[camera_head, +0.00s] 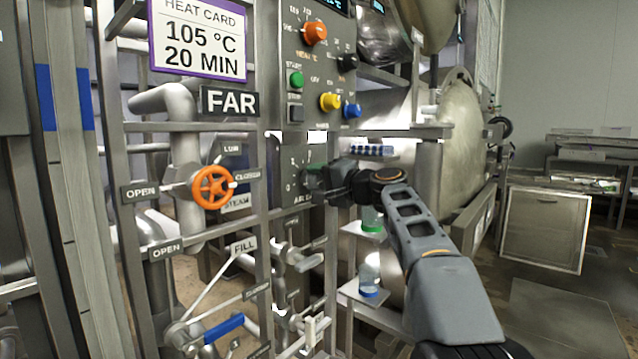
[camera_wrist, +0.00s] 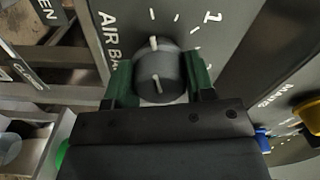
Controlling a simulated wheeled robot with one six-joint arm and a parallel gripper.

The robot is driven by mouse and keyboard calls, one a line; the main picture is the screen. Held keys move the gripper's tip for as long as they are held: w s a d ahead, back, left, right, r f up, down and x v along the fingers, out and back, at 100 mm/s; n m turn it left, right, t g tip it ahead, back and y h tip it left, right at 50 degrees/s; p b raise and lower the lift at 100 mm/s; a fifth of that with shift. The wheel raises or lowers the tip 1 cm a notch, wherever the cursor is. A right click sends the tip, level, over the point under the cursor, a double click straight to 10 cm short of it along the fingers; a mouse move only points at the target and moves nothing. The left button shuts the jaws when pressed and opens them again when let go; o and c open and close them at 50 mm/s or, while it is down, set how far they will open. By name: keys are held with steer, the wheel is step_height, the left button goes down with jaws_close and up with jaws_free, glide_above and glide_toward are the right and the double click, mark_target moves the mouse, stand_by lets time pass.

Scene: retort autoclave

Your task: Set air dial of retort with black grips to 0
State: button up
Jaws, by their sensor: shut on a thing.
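The air dial is a round dark grey knob (camera_wrist: 160,72) with white pointer marks, on a grey plate with white ticks, a 2 and lettering starting AIR BA. Its pointer lies roughly upright in the wrist view; the number it points at cannot be told. My gripper (camera_wrist: 161,82) is shut on the knob, a green fingertip on each side. In the head view my gripper (camera_head: 316,180) reaches the dial plate (camera_head: 291,163) from the right and hides the knob. A 0 and a 1 show at the plate's left. The retort's round door (camera_head: 462,125) stands behind at right.
Above is a control panel (camera_head: 318,75) with coloured knobs. To the left are a FAR sign (camera_head: 230,101), an orange handwheel (camera_head: 212,187) and a blue-gripped lever (camera_head: 223,329) on a pipe frame. Small shelves with bottles (camera_head: 369,280) stand below my arm. Open floor lies right.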

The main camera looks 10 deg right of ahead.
stand_by(0.3)
steer(key=o, duration=0.9)
steer(key=v, duration=1.3)
steer(key=shift+s+d, duration=0.3)
steer(key=shift+a, duration=0.1)
steer(key=s+a+f+n+g+h+p, duration=0.1)
steer(key=s+a+f+g+h+p, duration=0.2)
steer(key=p, duration=0.4)
steer(key=s+a+f+n+g+h+p, duration=0.1)
steer(key=s+a+g+p, duration=0.15)
steer(key=a+p, duration=0.35)
steer(key=s+f+n+g+h+p, duration=0.1)
steer(key=s+f+n+h+p, duration=0.1)
steer(key=s+p, duration=0.2)
steer(key=s+f+n+g+h+p, duration=0.2)
steer(key=s+p, duration=0.3)
steer(key=p, duration=0.1)
steer(key=s+f+n+g+h+p, duration=0.1)
steer(key=s+f+g+h+p, duration=0.1)
steer(key=s+p, duration=0.3)
steer(key=shift+s+d+n+g+h, duration=0.15)
steer(key=shift+d+n+g+h, duration=0.15)
steer(key=shift+d+n, duration=0.1)
